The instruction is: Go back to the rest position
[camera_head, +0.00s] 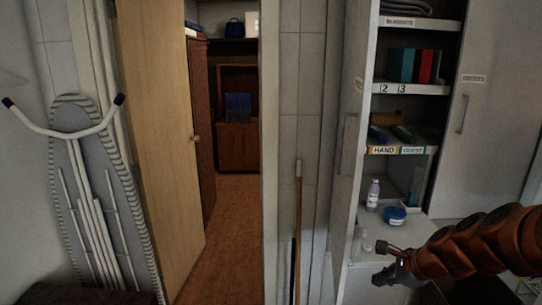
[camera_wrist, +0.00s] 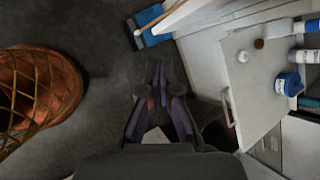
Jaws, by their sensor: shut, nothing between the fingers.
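My gripper (camera_head: 388,272) is at the lower right of the head view, at the end of my orange-brown arm. It is in front of the open cabinet's lower counter. In the wrist view the gripper (camera_wrist: 160,72) points away from the camera over dark floor. Its fingers are shut, with nothing between them.
An open cabinet with shelves (camera_head: 410,89) holds a bottle (camera_head: 373,195) and a blue tub (camera_head: 395,215). A broom (camera_head: 297,230) leans at the middle; its blue head (camera_wrist: 150,22) is on the floor. An ironing board (camera_head: 95,200) stands left. A doorway (camera_head: 235,215) lies open.

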